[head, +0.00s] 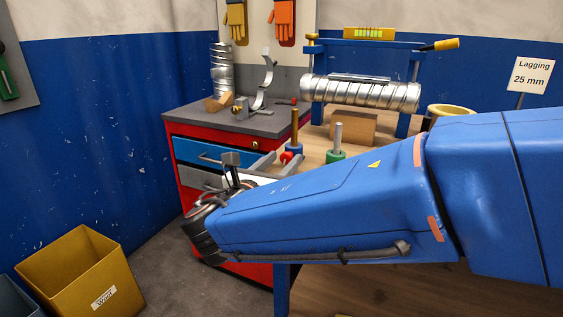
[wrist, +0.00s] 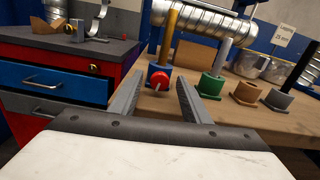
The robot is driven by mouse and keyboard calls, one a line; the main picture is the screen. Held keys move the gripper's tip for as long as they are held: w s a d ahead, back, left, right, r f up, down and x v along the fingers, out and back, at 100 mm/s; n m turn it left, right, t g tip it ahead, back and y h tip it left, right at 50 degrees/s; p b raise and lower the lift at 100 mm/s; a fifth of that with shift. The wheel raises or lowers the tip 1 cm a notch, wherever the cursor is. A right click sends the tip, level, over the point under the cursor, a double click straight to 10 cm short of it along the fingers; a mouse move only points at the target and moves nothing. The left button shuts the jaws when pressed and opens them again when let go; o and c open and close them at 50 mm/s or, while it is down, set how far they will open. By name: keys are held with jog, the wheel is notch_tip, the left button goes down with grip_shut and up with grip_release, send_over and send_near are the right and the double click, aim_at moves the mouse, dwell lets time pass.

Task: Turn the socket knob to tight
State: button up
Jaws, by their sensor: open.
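A red knob (wrist: 159,79) sits on the front of a blue socket (wrist: 152,72) on the wooden bench. A brass-coloured rod (wrist: 170,38) stands upright in that socket. In the head view the red knob (head: 287,157) and blue socket (head: 295,149) show just beyond my arm. My gripper (wrist: 161,77) is open, with its two grey fingers to the left and right of the knob in the wrist view. The knob appears beyond the fingertips, and I see no contact. Any tight marking is too small to read.
A green socket (wrist: 210,84) with a steel rod stands right of the blue one. A tan socket (wrist: 246,92) and a grey socket (wrist: 280,98) follow. A spiral duct (head: 360,93) lies behind. The red drawer cabinet (head: 240,130) is at left.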

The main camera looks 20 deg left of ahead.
jog(key=c, duration=1)
jog(key=shift+c, duration=0.2)
jog(key=shift+m, duration=0.4)
jog(key=shift+d+m, duration=0.1)
jog(key=shift+m, duration=2.3)
jog(key=o, duration=1)
jog(key=shift+o, duration=0.2)
